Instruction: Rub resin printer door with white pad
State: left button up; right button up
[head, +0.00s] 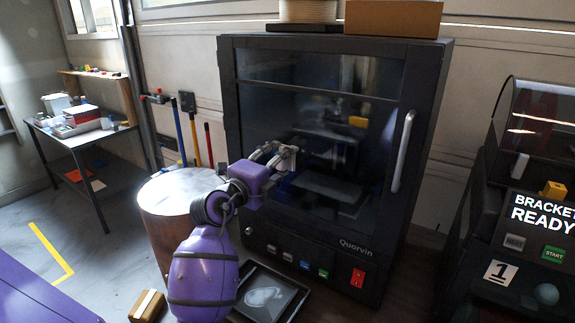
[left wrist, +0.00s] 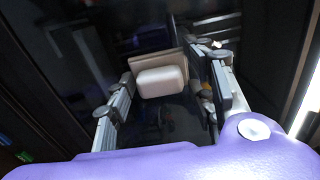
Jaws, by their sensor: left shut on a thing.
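The black printer marked Quorvin has a wide dark glass door (head: 310,130) with a pale vertical handle (head: 403,150) at its right side. The door is shut. My left gripper (head: 280,156) is in front of the middle-left part of the glass. In the left wrist view, its fingers (left wrist: 168,92) are shut on the white pad (left wrist: 162,82), a small rounded block with a tan piece behind it. The pad faces the dark glass; whether it touches the glass is not clear. In the head view the fingers partly hide the pad (head: 289,158). My right gripper is out of view.
A round wooden-looking drum (head: 165,195) stands left of the printer. A black-rimmed tray (head: 237,313) lies in front, beside a tan block with a white strip (head: 147,305). A second dark machine (head: 500,240) reading BRACKET READY stands at right. A spool and cardboard box (head: 393,17) sit on top.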

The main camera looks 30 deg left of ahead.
aim_at(324, 167)
pick_arm(q)
jog(key=shift+w+a, duration=0.1)
jog(key=shift+a, duration=0.65)
jog(key=shift+d, duration=0.1)
jog(key=shift+d+r, duration=0.1)
jog(key=shift+d, duration=2.05)
jog(key=shift+s+d, duration=0.25)
jog(key=shift+d, duration=1.7)
jog(key=shift+s+d, duration=0.2)
jog(key=shift+d, duration=1.75)
jog(key=shift+a, duration=0.15)
jog(key=w+a, duration=0.1)
jog(key=a, duration=1.1)
